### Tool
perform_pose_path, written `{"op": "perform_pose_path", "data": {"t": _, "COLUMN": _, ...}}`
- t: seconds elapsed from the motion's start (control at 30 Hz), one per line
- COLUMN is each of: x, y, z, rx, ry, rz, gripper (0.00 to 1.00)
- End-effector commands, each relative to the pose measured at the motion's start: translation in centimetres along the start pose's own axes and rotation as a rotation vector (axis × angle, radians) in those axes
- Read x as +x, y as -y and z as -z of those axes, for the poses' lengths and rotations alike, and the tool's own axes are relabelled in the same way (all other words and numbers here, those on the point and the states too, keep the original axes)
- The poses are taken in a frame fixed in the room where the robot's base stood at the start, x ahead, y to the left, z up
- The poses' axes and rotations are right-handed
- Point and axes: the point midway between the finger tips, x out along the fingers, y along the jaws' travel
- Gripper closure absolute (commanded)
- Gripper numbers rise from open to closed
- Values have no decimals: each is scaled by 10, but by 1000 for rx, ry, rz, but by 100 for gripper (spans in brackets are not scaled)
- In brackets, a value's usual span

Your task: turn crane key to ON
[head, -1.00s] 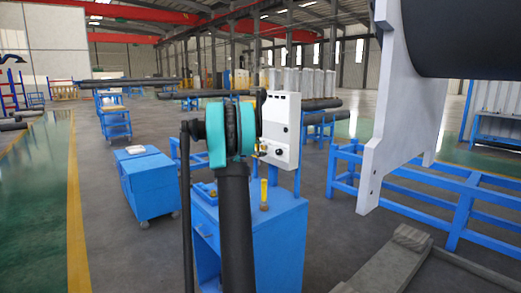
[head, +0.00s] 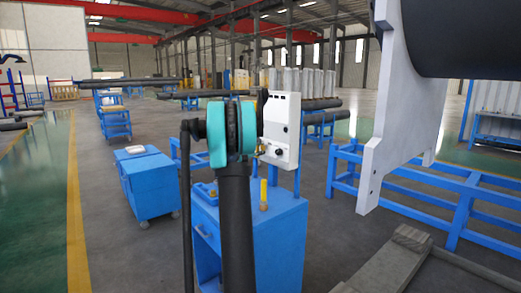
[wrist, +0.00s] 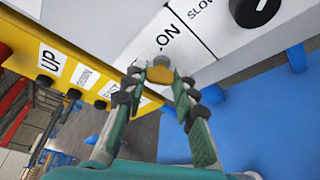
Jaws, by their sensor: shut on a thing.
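The crane key (wrist: 160,75) shows in the wrist view as a small brass-coloured piece in front of a round grey lock (wrist: 161,61) on the white control box (head: 281,125). The ON label (wrist: 169,39) is on the panel just above the lock. My fingers partly cover the key, and its exact angle is hard to tell. In the head view my arm hides most of the gripper and the key.
A yellow strip with UP and other labels (wrist: 52,62) runs along the left. The box stands above a blue cabinet (head: 280,235). A grey flanged plate (head: 405,110) stands to the right.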

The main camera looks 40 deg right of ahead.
Motion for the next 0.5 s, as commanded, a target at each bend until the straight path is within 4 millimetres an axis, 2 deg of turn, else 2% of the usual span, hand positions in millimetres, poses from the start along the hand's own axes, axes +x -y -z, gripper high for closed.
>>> {"op": "perform_pose_path", "data": {"t": 0.5, "x": 0, "y": 4, "z": 1, "rx": 448, "ry": 0, "rz": -186, "gripper": 100}}
